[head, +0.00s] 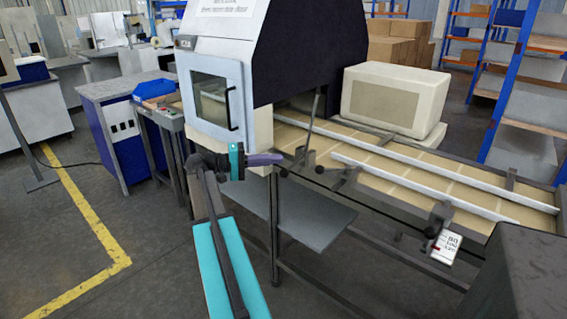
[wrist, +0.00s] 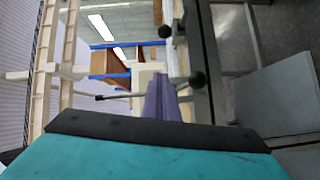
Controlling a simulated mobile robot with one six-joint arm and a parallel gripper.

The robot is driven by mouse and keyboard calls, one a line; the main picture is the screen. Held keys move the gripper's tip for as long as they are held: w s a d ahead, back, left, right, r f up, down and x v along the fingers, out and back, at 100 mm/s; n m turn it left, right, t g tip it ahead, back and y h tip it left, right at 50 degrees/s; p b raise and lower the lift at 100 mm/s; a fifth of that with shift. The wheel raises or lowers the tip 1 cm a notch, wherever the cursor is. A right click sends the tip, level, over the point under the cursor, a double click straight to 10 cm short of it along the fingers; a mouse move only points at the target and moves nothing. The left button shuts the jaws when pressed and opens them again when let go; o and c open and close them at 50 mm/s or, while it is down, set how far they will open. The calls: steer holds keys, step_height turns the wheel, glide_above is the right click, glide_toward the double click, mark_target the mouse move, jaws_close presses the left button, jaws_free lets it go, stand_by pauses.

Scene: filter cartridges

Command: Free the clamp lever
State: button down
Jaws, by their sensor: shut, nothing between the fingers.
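My gripper (head: 281,159) has purple fingers, shut with nothing between them. In the wrist view the fingers (wrist: 163,98) point away from the teal and black housing. Which of these is the clamp lever is not clear.
The conveyor (head: 400,172) with pale guide rails runs right from the white machine (head: 212,95). A grey lower shelf (head: 315,215) lies beneath. Floor at front left is open.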

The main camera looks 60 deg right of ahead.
steer(key=s+d+f+p, duration=0.1)
steer(key=s+d, duration=0.2)
steer(key=s, duration=0.7)
steer(key=shift+s+d+f+p, duration=0.15)
steer(key=shift+s+d+p, duration=0.1)
steer(key=shift+p, duration=0.1)
steer(key=shift+w+a, duration=0.1)
stand_by(0.4)
